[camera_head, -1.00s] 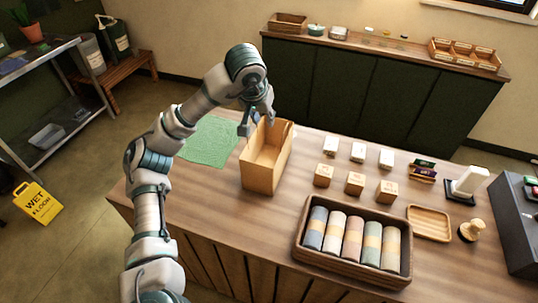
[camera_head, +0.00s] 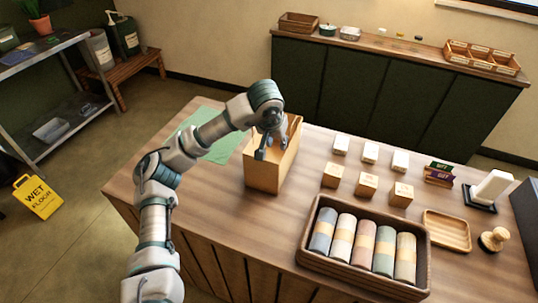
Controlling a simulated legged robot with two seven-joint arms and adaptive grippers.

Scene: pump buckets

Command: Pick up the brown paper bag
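The brown paper bag (camera_head: 264,176) stands upright and open-topped on the wooden counter (camera_head: 235,215), left of the middle of the view. My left gripper (camera_head: 271,148) points down at the bag's open top, and its fingers look spread apart with nothing between them. The gripper covers part of the bag's opening and inside, so I cannot tell whether a finger touches a wall. My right gripper is not in view.
A green cloth (camera_head: 212,138) lies left of the bag. A dark wooden tray (camera_head: 318,262) of rolled cloths stands to the right, with small boxes (camera_head: 367,186) behind it. A small wooden tray (camera_head: 447,231) and stamp (camera_head: 493,239) lie farther right.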

